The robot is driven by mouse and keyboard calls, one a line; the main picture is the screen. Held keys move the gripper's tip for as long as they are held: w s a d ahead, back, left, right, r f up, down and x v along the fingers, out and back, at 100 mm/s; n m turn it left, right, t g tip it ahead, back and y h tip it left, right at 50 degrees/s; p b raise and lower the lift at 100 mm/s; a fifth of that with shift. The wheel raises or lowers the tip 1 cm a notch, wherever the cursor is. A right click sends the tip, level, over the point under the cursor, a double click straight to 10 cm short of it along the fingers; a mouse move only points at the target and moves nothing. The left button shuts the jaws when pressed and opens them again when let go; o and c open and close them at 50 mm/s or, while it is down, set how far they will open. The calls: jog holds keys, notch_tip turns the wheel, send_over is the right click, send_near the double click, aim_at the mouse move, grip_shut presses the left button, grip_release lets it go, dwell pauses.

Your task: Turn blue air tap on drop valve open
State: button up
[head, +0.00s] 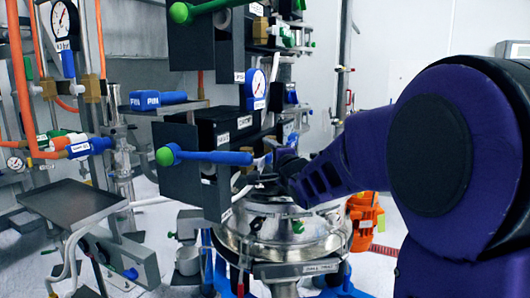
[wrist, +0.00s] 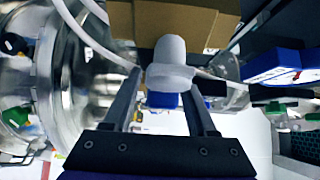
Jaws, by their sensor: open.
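In the wrist view, my gripper (wrist: 162,82) is open, with one finger on each side of a pale grey rounded fitting (wrist: 171,62). A small blue piece (wrist: 162,101) shows just below that fitting, between the fingers. It looks like the blue air tap, but its lever position cannot be told. I cannot tell whether the fingers touch either part. In the head view, my gripper (head: 268,166) is at the right side of the dark control boxes, and my wrist hides most of what lies behind it.
A pressure gauge (head: 257,84) sits above. The round steel sifter vessel (head: 300,240) stands below.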

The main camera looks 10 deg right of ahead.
grip_shut()
dwell(0.3)
dwell(1.2)
